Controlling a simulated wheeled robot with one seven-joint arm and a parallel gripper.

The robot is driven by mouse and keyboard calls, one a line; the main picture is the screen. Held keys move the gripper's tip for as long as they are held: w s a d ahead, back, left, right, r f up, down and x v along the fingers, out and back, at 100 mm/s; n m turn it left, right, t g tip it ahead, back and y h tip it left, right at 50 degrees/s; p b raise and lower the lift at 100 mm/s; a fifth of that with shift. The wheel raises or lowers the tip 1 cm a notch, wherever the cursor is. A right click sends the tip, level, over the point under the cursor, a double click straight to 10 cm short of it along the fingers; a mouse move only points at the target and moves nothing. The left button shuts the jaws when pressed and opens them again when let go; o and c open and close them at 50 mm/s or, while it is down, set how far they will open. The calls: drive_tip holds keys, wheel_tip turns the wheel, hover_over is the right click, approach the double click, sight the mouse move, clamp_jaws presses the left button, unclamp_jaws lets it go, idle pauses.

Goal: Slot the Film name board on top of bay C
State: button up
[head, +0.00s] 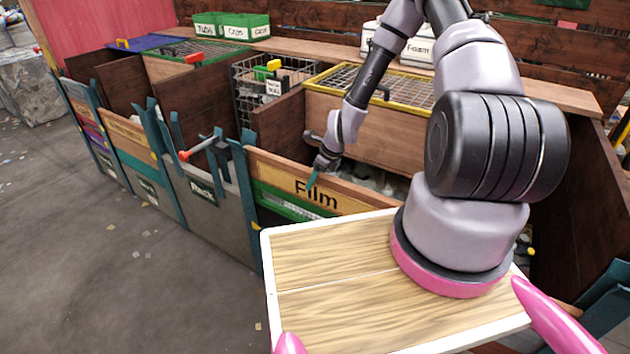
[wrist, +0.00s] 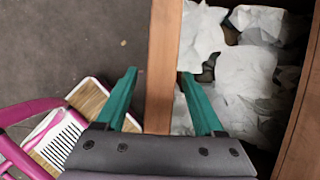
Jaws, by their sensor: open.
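The Film name board (head: 270,168) is a light wooden plank with black lettering at the top of a bay front. It sits above a green board (head: 280,204). My gripper (head: 316,180) is at the board's top edge, just above the lettering. In the wrist view the board's edge (wrist: 163,50) runs between the two teal fingers of my gripper (wrist: 158,76), one on each side. The fingers are open, with a gap to the board visible on the left. I cannot read any bay letter, so I cannot tell which bay is C.
Crumpled white sheets (wrist: 235,75) fill the bay behind the board. A teal post (head: 246,195) stands left of it. A red-ended bar (head: 200,149) sits on the neighbouring bay front. A yellow-rimmed mesh lid (head: 375,83) covers a box behind. Open floor (head: 80,250) lies left.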

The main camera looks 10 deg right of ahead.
drive_tip(key=v, duration=1)
drive_tip(key=shift+w+d+r, duration=0.1)
drive_tip(key=shift+r, duration=0.25)
wheel_tip(320, 180, up, 25)
drive_tip(key=s+d+n+t+h, duration=0.2)
drive_tip(key=s+d+n, duration=0.1)
drive_tip(key=n, duration=0.9)
drive_tip(key=s+r+n+t, duration=0.2)
drive_tip(key=s+r+n, duration=0.8)
drive_tip(key=s+r, duration=0.8)
drive_tip(key=shift+d+n+y, duration=0.2)
drive_tip(key=shift+n+y, duration=0.2)
drive_tip(key=shift+s, duration=0.1)
